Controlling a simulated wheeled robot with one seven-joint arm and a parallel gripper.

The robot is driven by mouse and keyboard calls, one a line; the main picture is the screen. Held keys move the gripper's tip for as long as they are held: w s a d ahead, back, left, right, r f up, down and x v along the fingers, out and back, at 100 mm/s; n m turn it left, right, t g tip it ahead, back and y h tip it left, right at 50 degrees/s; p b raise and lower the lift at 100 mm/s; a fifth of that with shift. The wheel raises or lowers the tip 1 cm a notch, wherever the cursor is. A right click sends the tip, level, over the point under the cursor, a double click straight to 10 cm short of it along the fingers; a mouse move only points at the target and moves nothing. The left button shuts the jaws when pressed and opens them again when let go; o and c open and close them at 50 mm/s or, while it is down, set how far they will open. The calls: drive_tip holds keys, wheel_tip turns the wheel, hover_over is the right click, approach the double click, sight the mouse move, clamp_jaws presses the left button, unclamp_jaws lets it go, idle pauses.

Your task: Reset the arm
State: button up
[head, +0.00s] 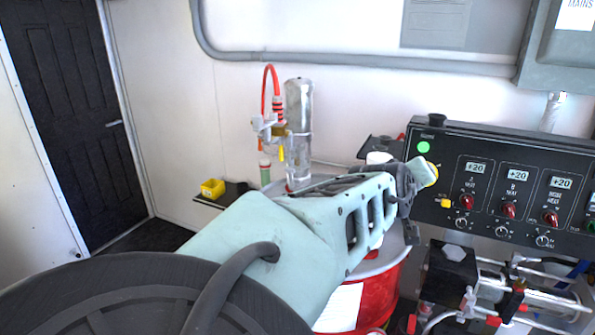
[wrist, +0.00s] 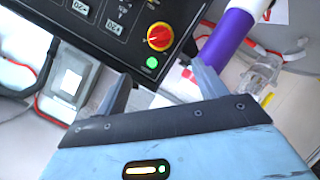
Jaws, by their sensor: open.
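My gripper (head: 412,178) is beside the panel's left edge, partly hidden behind my own arm. In the wrist view my gripper (wrist: 160,88) has its two grey fingers spread apart with nothing between them. Beyond the fingertips is the black control panel (wrist: 125,45), with a red knob on a yellow plate (wrist: 159,37) and a lit green light (wrist: 151,63).
The control panel (head: 480,215) carries displays and red knobs. Pump fittings (head: 500,295) lie below it. A red drum (head: 385,290) stands under my arm, with a silver cylinder (head: 299,120) behind. A purple tube (wrist: 225,40) is near the right finger. A dark door (head: 70,100) is left.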

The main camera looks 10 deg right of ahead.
drive_tip(key=s+a+f+g+y+b, duration=0.1)
drive_tip(key=s+f+g+y, duration=0.3)
drive_tip(key=f, duration=0.6)
drive_tip(key=s+a+f+g+y+b, duration=0.1)
drive_tip(key=s+f+g, duration=0.4)
drive_tip(key=f, duration=0.5)
drive_tip(key=s+a+n+g+y+b, duration=0.1)
drive_tip(key=s+a+n+g+y, duration=0.3)
drive_tip(key=s+a, duration=0.7)
drive_tip(key=s+a+r+n+t+y+b, duration=0.1)
drive_tip(key=s+a+r+n+t, duration=0.2)
drive_tip(key=s+r, duration=0.4)
drive_tip(key=shift+r+b, duration=0.4)
drive_tip(key=shift+r, duration=0.95)
drive_tip(key=shift+a, duration=0.1)
